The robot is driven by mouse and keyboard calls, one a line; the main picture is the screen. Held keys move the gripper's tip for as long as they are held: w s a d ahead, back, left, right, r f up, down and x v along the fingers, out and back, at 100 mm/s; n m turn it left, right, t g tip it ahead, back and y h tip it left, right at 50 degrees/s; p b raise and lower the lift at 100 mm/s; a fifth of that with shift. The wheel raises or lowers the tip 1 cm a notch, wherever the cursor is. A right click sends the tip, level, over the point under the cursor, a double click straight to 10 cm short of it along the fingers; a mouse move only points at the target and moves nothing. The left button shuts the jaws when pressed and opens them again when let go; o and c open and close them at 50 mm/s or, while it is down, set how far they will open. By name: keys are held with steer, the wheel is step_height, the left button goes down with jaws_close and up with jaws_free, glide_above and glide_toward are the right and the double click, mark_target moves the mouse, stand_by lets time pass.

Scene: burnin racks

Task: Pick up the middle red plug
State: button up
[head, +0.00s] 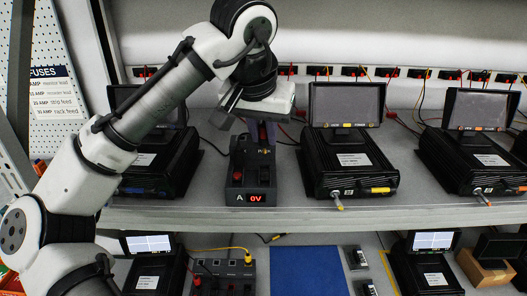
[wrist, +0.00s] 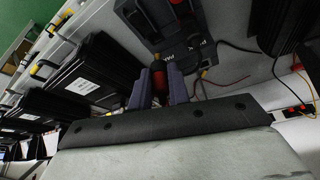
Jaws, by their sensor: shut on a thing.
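In the wrist view a red plug (wrist: 159,75) with a dark body sits between the two grey-purple fingers of my gripper (wrist: 161,82). The fingers are shut on it. In the head view my gripper (head: 263,133) points down over the back of a dark supply box (head: 238,160) marked A, whose display reads 0V. The plug itself is hidden there by the fingers and box. The same box shows at the top of the wrist view (wrist: 168,42). I cannot tell whether the plug still touches the box.
Black units with raised screens stand left (head: 155,165) and right (head: 350,165) of the box, with another farther right (head: 472,160). Loose red and black leads run behind, below a row of wall sockets. The shelf's front edge (head: 300,216) lies above a lower bench with a blue mat (head: 307,270).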

steer(key=shift+r, duration=0.85)
steer(key=s+a+b, duration=0.2)
steer(key=s, duration=0.6)
steer(key=s+a+b, duration=0.2)
steer(key=s+a, duration=0.1)
steer(key=s, duration=0.6)
steer(key=shift+a, duration=0.25)
steer(key=shift+s+f, duration=0.1)
steer(key=shift+s, duration=0.1)
